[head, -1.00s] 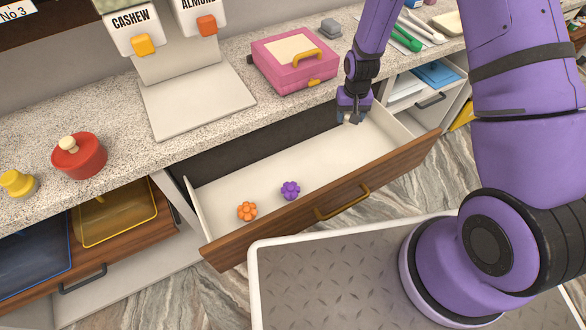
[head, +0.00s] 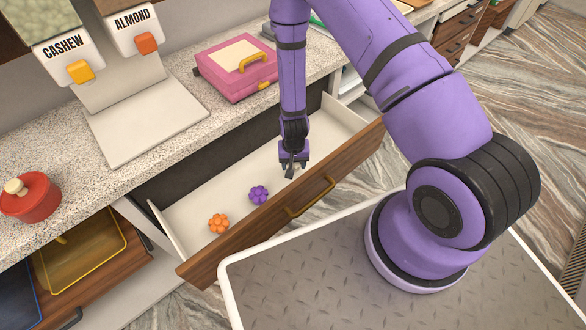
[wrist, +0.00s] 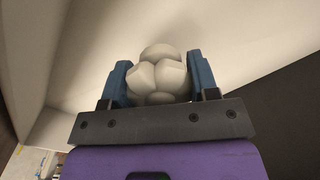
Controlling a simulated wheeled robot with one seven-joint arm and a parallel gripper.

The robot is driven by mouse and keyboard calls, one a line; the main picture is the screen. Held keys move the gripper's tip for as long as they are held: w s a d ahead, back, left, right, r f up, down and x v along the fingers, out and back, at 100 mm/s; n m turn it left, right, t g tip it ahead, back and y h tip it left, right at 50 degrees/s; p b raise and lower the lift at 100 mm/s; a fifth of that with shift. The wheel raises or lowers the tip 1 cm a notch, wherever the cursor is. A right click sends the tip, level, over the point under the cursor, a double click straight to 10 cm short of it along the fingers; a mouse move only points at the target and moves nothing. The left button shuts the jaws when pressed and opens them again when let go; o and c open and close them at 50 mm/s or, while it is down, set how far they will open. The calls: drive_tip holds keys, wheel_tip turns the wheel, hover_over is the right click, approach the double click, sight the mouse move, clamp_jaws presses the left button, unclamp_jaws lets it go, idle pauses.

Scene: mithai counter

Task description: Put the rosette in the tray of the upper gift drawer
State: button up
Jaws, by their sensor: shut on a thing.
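The upper gift drawer (head: 310,195) is pulled open, with a wooden front and a pale tray inside (head: 195,205). An orange rosette (head: 218,223) and a purple rosette (head: 258,195) lie in the tray, left of my gripper. My gripper (head: 291,170) points down over the right part of the tray. In the wrist view its blue fingers are shut on a whitish rosette (wrist: 158,76) with rounded lobes. In the head view this rosette is mostly hidden by the gripper. I cannot tell whether it touches the tray floor.
The drawer front with its brass handle (head: 310,197) stands close to my gripper. A pink case (head: 236,68), a cashew and almond dispenser (head: 108,60) and a red pot (head: 30,197) stand on the speckled counter. The tray floor between the purple rosette and my gripper is bare.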

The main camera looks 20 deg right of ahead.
drive_tip(key=shift+f, duration=1.75)
drive_tip(key=shift+f, duration=0.15)
drive_tip(key=o, duration=0.9)
